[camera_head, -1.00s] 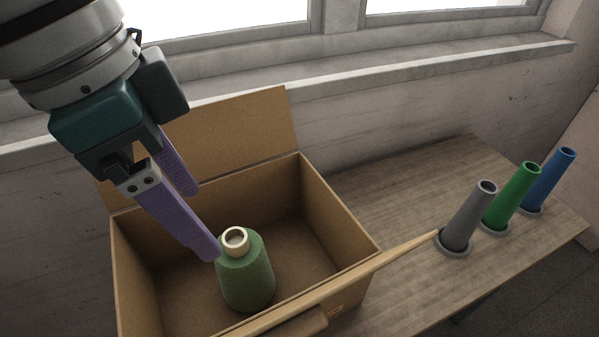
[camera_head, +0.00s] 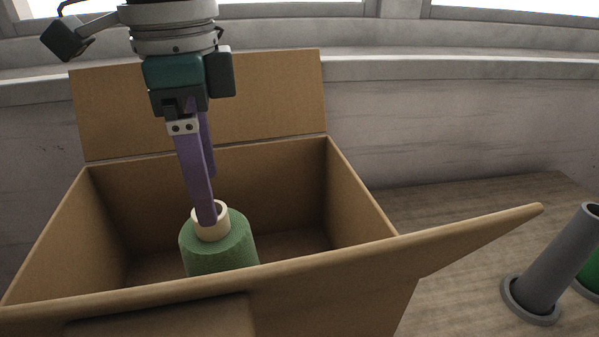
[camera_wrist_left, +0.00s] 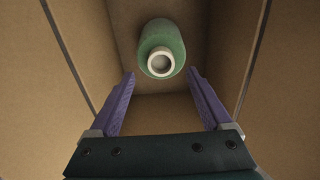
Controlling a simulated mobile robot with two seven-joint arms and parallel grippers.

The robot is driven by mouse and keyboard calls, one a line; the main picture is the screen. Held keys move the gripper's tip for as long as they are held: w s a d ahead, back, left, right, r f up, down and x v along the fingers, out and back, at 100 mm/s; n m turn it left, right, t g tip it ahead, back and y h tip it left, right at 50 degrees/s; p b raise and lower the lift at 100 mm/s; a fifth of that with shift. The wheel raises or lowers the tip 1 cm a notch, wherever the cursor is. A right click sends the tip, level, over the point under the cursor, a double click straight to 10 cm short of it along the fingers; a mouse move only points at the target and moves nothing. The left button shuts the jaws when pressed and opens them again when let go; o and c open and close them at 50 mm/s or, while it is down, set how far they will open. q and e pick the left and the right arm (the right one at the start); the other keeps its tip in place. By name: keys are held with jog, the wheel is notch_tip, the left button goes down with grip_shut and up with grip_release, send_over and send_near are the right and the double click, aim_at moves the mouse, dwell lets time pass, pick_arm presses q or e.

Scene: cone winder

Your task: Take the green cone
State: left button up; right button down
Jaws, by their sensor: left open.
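The green cone (camera_head: 218,250) is a wound green package with a pale tube end on top. It stands inside the open cardboard box, its lower part hidden by the box's front wall in the head view. My left gripper (camera_head: 208,198) points down into the box, open and empty, with one purple finger overlapping the pale tube end. In the left wrist view the green cone (camera_wrist_left: 162,47) appears between and beyond the fingertips, with no finger visibly closed on it. My right gripper is not in view.
The cardboard box (camera_head: 365,200) has raised walls around the cone, and its flaps stand out at back and front right. A wall and windowsill run behind.

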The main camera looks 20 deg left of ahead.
aim_at(228, 245)
pick_arm(q)
jog(key=f, duration=0.4)
jog(key=shift+a+f+b, duration=0.2)
jog(key=shift+f+b, duration=0.1)
jog(key=shift+c, duration=0.3)
grip_shut()
